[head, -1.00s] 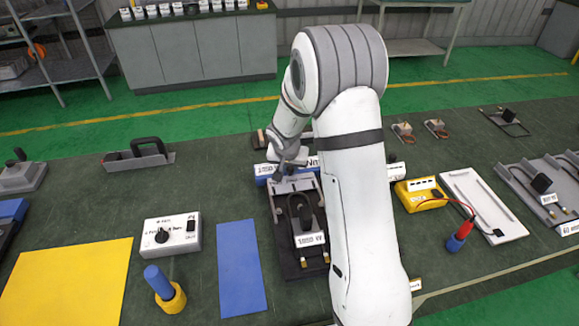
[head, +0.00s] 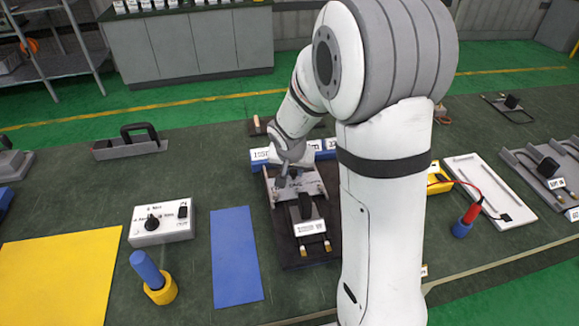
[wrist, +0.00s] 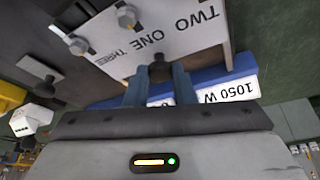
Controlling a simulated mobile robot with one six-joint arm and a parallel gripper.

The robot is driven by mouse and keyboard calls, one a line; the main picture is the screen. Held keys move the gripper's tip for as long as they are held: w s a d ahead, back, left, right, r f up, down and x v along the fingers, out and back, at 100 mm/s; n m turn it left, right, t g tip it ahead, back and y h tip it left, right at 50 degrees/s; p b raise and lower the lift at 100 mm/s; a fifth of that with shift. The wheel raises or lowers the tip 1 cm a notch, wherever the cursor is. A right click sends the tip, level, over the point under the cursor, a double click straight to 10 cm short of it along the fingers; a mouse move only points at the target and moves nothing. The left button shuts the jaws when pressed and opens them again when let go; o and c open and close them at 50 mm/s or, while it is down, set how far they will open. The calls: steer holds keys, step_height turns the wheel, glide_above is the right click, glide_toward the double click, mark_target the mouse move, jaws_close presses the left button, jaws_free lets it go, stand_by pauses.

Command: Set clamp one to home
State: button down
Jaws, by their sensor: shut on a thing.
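The grey-white fixture plate (head: 272,190) stands on a dark base left of my arm in the head view. In the wrist view the plate (wrist: 195,45) carries the words TWO, ONE and THREE. A black knob, clamp one (wrist: 160,70), sits at the plate's edge beside the word ONE. My gripper (wrist: 159,85) has its two blue-grey fingers on either side of this knob and is shut on it. In the head view my gripper (head: 283,180) is at the plate's far part. The knob's lower part is hidden by the fingers.
A blue bar (head: 258,166) with white labels, one reading 1050 W (wrist: 235,90), lies behind the plate. A black handle (head: 305,206) stands in front. A dial box (head: 160,222) and blue mat (head: 236,255) lie left.

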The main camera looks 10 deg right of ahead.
mark_target(293, 190)
steer(key=shift+s, duration=0.65)
steer(key=c, duration=1.7)
jaws_free()
steer(key=shift+f, duration=0.1)
steer(key=shift+o, duration=0.9)
steer(key=shift+s, duration=0.2)
steer(key=shift+w, duration=0.1)
steer(key=shift+r, duration=0.35)
steer(key=v, duration=0.7)
steer(key=shift+s, duration=0.2)
